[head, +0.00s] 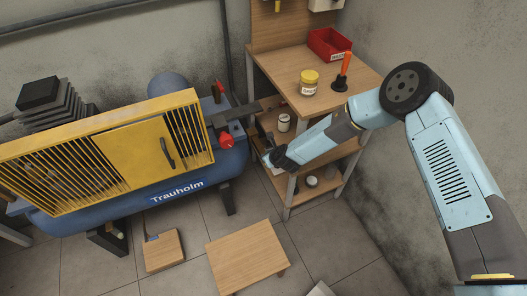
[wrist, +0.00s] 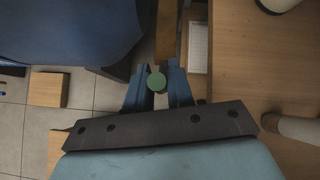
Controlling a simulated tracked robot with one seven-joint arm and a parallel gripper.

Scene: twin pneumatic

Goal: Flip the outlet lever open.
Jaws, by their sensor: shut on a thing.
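My gripper (wrist: 158,90) has its two blue fingers closed around a small green round knob (wrist: 156,82), which shows between the fingertips in the wrist view. I cannot tell for sure whether this knob is the end of the outlet lever; the rest of its part is hidden by the fingers. In the head view my gripper (head: 267,157) is at the left side of the wooden shelf unit, right of the blue compressor tank (head: 236,160). A red round knob (head: 227,141) and a red upright handle (head: 219,88) show at the compressor's right end.
The shelf unit (head: 297,62) carries a red bin (head: 328,44), a yellow-lidded jar (head: 309,83) and an orange-handled tool (head: 346,63). A yellow grille guard (head: 120,140) covers the compressor's front. Low wooden stools (head: 248,257) stand on the tiled floor.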

